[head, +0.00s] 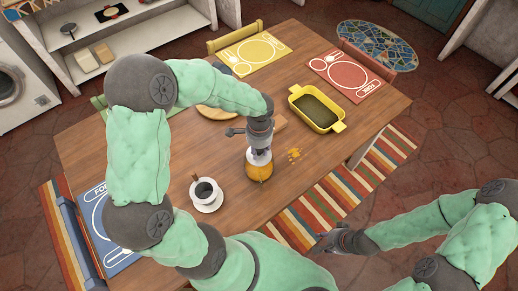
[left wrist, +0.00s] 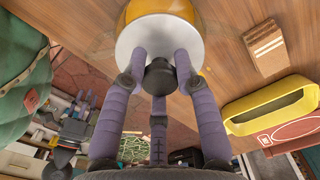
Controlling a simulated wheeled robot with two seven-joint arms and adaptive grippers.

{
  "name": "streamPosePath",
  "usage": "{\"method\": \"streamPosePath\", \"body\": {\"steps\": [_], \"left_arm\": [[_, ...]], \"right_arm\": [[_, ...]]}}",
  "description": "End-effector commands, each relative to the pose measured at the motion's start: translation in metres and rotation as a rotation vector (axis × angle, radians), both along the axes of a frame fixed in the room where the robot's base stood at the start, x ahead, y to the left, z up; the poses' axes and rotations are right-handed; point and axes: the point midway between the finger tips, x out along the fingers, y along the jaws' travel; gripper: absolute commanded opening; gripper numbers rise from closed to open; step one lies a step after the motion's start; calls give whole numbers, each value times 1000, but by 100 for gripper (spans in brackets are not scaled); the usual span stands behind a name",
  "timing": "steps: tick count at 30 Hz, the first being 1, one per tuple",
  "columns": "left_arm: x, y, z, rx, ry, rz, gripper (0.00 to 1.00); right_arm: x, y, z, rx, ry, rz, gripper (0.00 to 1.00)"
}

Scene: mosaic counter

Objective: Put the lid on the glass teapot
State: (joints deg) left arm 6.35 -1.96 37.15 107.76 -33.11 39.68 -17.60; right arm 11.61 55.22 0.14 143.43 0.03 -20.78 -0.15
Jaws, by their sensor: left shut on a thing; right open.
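The glass teapot (head: 259,172) stands on the wooden table near its front edge, amber in colour. It also shows at the top of the left wrist view (left wrist: 192,9). The pale round lid (left wrist: 158,34) with a black knob (left wrist: 159,76) is over the teapot's top. My left gripper (head: 259,148) points down above the teapot, its purple fingers shut around the knob. I cannot tell whether the lid rests on the rim or hovers just above it. My right gripper (head: 335,241) is open and empty, off the table's front edge.
A cup on a saucer (head: 207,198) stands left of the teapot. A yellow baking dish (head: 318,108) is at the right, and a small wooden block (left wrist: 265,47) lies nearer. Placemats (head: 254,50) lie along the edges.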

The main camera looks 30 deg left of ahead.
Motion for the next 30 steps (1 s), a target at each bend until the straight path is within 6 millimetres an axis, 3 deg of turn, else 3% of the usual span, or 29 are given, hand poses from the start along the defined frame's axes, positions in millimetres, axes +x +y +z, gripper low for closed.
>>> {"method": "streamPosePath", "body": {"steps": [26,27,30], "left_arm": [[0,0,-2,0,0,0,0],[0,0,-2,0,0,0,33],[0,0,-2,0,0,0,58]], "right_arm": [[0,0,-1,0,0,0,42],[0,0,-1,0,0,0,42],[0,0,-1,0,0,0,42]]}}
